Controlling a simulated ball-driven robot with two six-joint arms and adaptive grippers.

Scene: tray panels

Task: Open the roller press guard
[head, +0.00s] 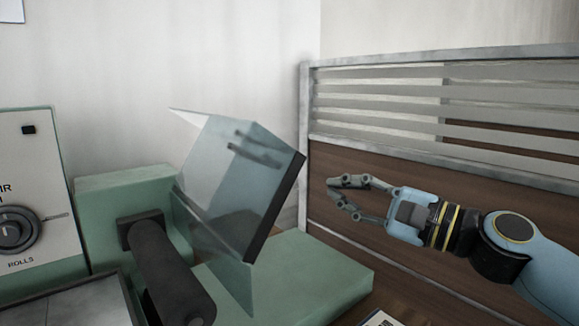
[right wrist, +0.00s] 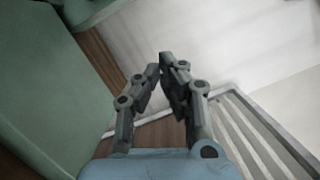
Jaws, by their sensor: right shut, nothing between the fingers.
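The roller press has a green body (head: 330,275) with a dark roller (head: 170,275) at its front. Its clear guard (head: 225,175) stands tilted up above the body, with a thick dark edge (head: 276,207) on its right side. Small dark bars show on or through its upper part; I cannot tell which. My right gripper (head: 333,188) is shut and empty, to the right of the guard and apart from it, with its fingers pointing left. In the right wrist view, its fingertips (right wrist: 166,64) meet. My left gripper is out of view.
A control panel with a knob (head: 14,232) marked ROLLS stands at the left. A wood-brown partition with a grey frame and slats (head: 380,103) rises behind my right arm. A grey tray (head: 75,303) lies at the front left. Open space separates the guard from my right gripper.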

